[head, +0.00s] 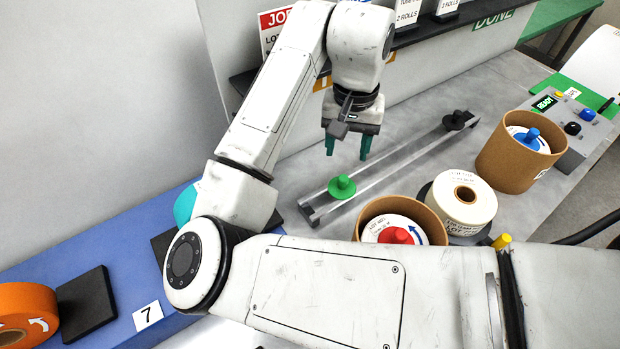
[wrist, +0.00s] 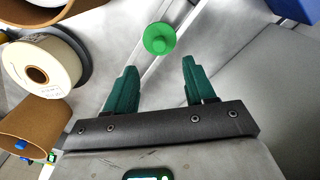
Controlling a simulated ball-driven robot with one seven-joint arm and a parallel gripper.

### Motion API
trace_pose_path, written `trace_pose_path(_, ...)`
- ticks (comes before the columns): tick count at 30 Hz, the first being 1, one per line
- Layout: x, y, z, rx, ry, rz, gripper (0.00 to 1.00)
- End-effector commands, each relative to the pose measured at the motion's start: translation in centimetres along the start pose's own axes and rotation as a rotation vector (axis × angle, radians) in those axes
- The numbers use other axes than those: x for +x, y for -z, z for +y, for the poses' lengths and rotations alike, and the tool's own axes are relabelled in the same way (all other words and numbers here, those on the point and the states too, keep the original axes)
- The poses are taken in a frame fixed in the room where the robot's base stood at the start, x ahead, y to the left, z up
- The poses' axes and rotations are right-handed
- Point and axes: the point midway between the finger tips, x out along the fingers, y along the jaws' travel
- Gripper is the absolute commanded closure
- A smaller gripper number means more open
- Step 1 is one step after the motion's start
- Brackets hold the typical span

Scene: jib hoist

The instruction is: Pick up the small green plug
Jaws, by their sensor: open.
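The small green plug (head: 342,186) is a round disc with a knob on top. It rests at the near end of a long grey rail on the bench. In the wrist view the plug (wrist: 159,38) shows ahead of the fingertips, roughly between their lines and apart from them. My gripper (head: 347,150) hangs above the bench, beyond the plug in the head view, with its green fingers pointing down. In the wrist view my gripper (wrist: 157,64) is open and nothing is between its fingers.
The rail (head: 400,163) has a black knob (head: 457,120) at its far end. A cardboard tub with a red-centred roll (head: 397,232), a cream roll (head: 465,197) and another tub (head: 512,166) stand to the right. A shelf edge (head: 420,32) runs behind my gripper.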

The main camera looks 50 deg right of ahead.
Motion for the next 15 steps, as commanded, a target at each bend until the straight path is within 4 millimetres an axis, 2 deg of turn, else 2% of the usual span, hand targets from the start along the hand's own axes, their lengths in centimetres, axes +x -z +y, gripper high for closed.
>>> trace_pose_path(9,4.4,-0.1,0.1,-0.002,-0.005,-0.004,0.46)
trace_pose_path(15,5.7,0.0,0.1,0.0,-0.002,-0.003,0.46)
